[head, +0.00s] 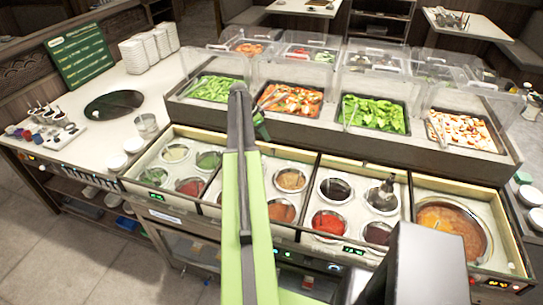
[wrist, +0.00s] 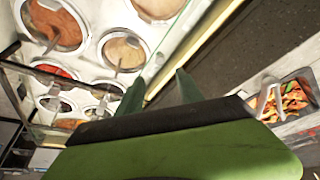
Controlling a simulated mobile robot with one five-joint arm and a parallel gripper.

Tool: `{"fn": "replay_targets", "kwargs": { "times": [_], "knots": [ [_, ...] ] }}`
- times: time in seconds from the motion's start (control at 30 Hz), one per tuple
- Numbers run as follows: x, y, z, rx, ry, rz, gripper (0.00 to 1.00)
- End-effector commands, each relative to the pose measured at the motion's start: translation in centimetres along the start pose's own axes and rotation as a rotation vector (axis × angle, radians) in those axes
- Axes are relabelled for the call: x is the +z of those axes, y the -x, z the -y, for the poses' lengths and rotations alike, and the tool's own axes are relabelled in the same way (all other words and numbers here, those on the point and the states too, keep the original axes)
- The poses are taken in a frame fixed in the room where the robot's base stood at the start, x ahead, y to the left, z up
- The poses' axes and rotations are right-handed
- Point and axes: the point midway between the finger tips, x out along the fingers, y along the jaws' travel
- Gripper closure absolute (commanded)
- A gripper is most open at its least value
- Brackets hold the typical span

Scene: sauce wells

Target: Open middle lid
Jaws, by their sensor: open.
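The sauce counter has a middle section with a tan sauce well (head: 291,180) and an orange one (head: 281,210), partly hidden behind my green arm. In the wrist view the tan well (wrist: 124,52) and orange-brown well (wrist: 55,25) lie at the upper left. A thin pale-green edge (wrist: 165,50), like clear glass, runs beside them; I cannot tell whether it is the middle lid's edge or how the lid stands. My gripper (head: 259,126) is above the rear rim of the wells. In the wrist view its two fingers (wrist: 158,85) are apart, with nothing seen between them.
A left section (head: 175,155) holds several sauces. To the right are wells with a red sauce (head: 328,224) and a large soup pot (head: 450,225). Behind the wells stand food trays (head: 375,113) under raised clear covers (head: 378,88). A cup (head: 146,125) stands at left.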

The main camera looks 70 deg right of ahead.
Motion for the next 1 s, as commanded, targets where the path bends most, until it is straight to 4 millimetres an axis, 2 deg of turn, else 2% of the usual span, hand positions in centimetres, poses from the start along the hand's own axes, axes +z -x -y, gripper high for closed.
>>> {"fn": "replay_targets", "kwargs": {
  "times": [0.03, 0.3, 0.47, 0.6, 0.83, 1.0],
  "knots": [
    [0.4, -2.4, 0.0, 0.000, -0.001, 0.000, 0.56],
    [0.5, -8.5, 0.1, 0.001, 0.000, 0.001, 0.56],
    [0.4, -11.4, 0.1, 0.000, 0.001, 0.001, 0.56],
    [0.2, -12.2, 0.1, 0.000, 0.003, 0.001, 0.56],
    [0.1, -12.0, 0.1, -0.001, 0.003, 0.000, 0.56],
    [0.1, -12.0, 0.1, -0.001, 0.003, 0.000, 0.77]
  ]
}}
